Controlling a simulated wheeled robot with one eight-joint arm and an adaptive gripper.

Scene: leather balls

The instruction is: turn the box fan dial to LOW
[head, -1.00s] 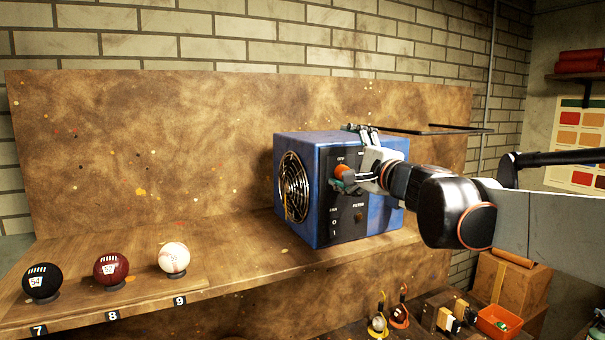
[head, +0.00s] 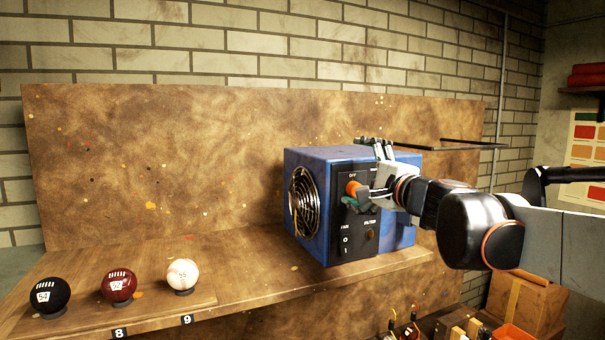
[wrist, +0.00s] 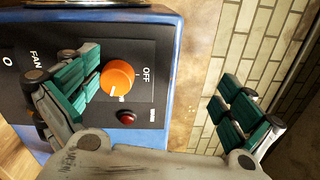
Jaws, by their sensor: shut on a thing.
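The blue box fan (head: 320,158) stands on the wooden shelf with its round grille on the left face and a black control panel. The orange dial (head: 352,188) is on the panel beneath the OFF label. In the wrist view the dial (wrist: 117,77) has a white mark on its lower edge, not towards OFF; no LOW label is readable. My gripper (head: 368,175) is at the panel. In the wrist view, the left finger's green pads are against or very near the dial; the right finger is beyond the fan's edge, visibly apart from the dial.
A red button (wrist: 127,117) is close to the dial. Black (head: 48,296), dark red (head: 119,285) and white (head: 182,275) balls stand on the shelf (head: 240,285) at left. A brown backboard (head: 150,170) rises behind. A cardboard box (head: 530,305) is at lower right.

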